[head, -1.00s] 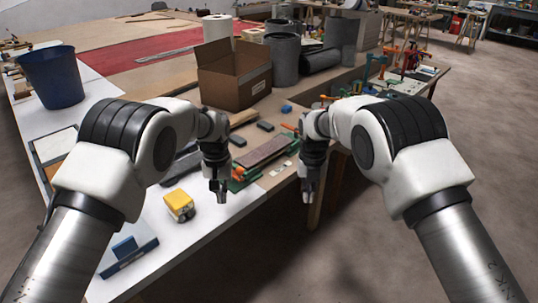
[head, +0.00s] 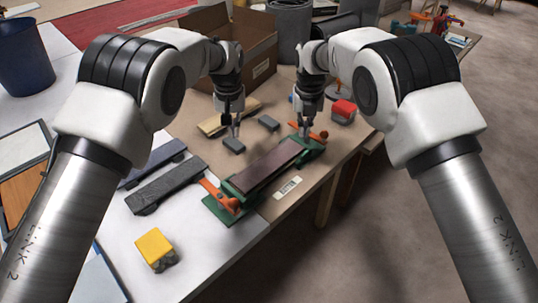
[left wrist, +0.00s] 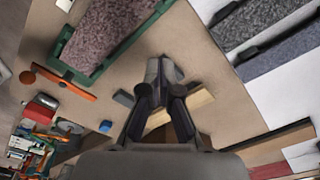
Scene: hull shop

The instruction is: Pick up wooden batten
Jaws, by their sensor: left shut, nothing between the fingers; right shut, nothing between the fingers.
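The wooden batten (head: 210,125) is a pale tan strip lying on the brown bench top, in front of the cardboard box. My left gripper (head: 233,134) points down at its near side and hides part of it; the fingers are shut and empty. In the left wrist view the batten (left wrist: 199,102) shows partly behind the shut fingers (left wrist: 162,66). I cannot tell the exact gap between them. My right gripper (head: 306,134) points down over the far end of the green clamping fixture, shut and empty.
The green fixture (head: 218,210) with orange levers holds a dark brown sanding-type strip (head: 268,165). Two small dark blocks (head: 268,123) lie near the batten. The cardboard box (head: 235,68) stands behind. A red-topped block (head: 343,108) is right, a yellow one (head: 154,246) front left.

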